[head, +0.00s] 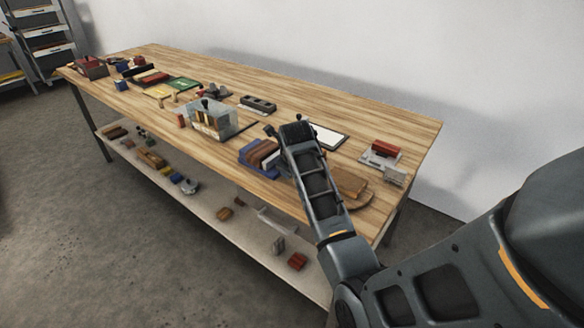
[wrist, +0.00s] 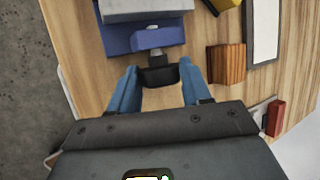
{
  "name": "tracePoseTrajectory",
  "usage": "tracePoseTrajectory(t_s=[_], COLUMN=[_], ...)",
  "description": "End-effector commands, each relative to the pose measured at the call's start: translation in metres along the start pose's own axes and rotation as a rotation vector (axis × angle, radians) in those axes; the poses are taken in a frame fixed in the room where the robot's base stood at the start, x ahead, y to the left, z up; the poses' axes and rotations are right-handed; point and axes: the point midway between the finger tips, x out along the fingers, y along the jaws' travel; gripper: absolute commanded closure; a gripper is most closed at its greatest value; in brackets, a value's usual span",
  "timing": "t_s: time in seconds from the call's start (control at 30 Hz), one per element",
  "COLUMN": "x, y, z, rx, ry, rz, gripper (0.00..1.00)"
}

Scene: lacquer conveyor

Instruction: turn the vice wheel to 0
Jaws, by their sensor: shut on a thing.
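The blue vice (wrist: 118,38) is at the top of the wrist view, with a grey block (wrist: 145,8) above its blue face. A short screw leads from it to a small black vice wheel (wrist: 160,77). My gripper (wrist: 159,71) has one blue finger on each side of the wheel and is shut on it. No scale or number on the wheel can be read. In the head view the blue vice (head: 248,160) stands near the table's front edge with brown blocks by it. My arm hides the fingers and wheel there.
A wooden block (wrist: 226,64) and a white board (wrist: 264,30) lie right of the wheel in the wrist view. The wooden table (head: 395,120) also bears a clear bin (head: 222,122) and a red block (head: 385,149). A lower shelf (head: 225,222) holds several loose things.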

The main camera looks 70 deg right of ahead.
Motion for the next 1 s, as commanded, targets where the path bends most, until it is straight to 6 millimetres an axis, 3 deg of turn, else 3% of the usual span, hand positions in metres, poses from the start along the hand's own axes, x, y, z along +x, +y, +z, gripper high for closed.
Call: tracePoseTrajectory(t_s=[0.67, 0.7, 0.93, 1.0], x=[-0.0003, -0.0002, 0.0, 0.0001], y=[0.0012, 0.0012, 0.0012, 0.0014], z=[0.0006, 0.0006, 0.0003, 0.0003], rx=[-0.026, -0.026, -0.026, -0.026], ry=[-0.001, -0.001, 0.0, 0.0], rz=[-0.065, -0.064, -0.064, -0.063], gripper=[0.83, 0.49, 0.27, 0.27])
